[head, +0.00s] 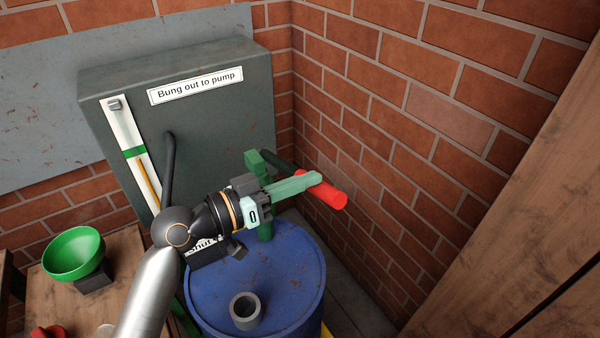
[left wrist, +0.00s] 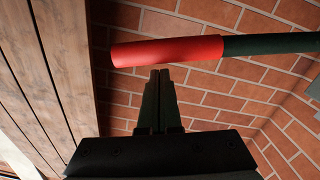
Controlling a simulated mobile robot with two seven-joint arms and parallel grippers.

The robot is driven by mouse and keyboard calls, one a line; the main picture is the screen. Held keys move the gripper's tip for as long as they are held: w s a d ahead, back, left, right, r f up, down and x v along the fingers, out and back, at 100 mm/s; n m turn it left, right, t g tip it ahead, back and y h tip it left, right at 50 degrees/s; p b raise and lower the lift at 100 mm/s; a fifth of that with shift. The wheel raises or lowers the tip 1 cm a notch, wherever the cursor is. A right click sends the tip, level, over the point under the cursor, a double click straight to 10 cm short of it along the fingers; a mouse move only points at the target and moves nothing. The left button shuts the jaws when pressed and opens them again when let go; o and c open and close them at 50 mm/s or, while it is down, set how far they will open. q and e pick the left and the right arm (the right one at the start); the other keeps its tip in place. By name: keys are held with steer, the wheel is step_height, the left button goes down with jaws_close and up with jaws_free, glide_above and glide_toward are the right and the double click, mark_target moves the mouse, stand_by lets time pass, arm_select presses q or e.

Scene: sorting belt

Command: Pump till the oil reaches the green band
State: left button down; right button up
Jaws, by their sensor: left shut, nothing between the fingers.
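The pump handle is a dark green lever with a red grip (head: 327,195); the grip also shows in the left wrist view (left wrist: 165,50). My left gripper (head: 312,180) is shut and empty, its fingertips close beside the red grip; contact is unclear. In the left wrist view its closed fingertips (left wrist: 160,74) point at the grip. The green pump (head: 265,230) on the blue drum (head: 290,280) is partly hidden by my gripper. On the grey tank (head: 220,120), the gauge's yellow oil column (head: 147,183) tops out just below the green band (head: 132,152). My right gripper is not in view.
A grey hollow collar (head: 245,311) stands on the drum top. A green funnel (head: 73,253) and a red object (head: 48,332) are on the wooden bench at left. A brick wall (head: 400,130) stands close behind the handle, with wooden boards (head: 520,210) at right.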

arm_select(q)
step_height(320, 180, down, 6)
steer(key=s+d+m+b, duration=0.1)
steer(key=m+b, duration=0.1)
steer(key=b, duration=0.4)
steer(key=shift+s+m, duration=0.25)
steer(key=shift+m, duration=0.05)
steer(key=shift+r, duration=0.15)
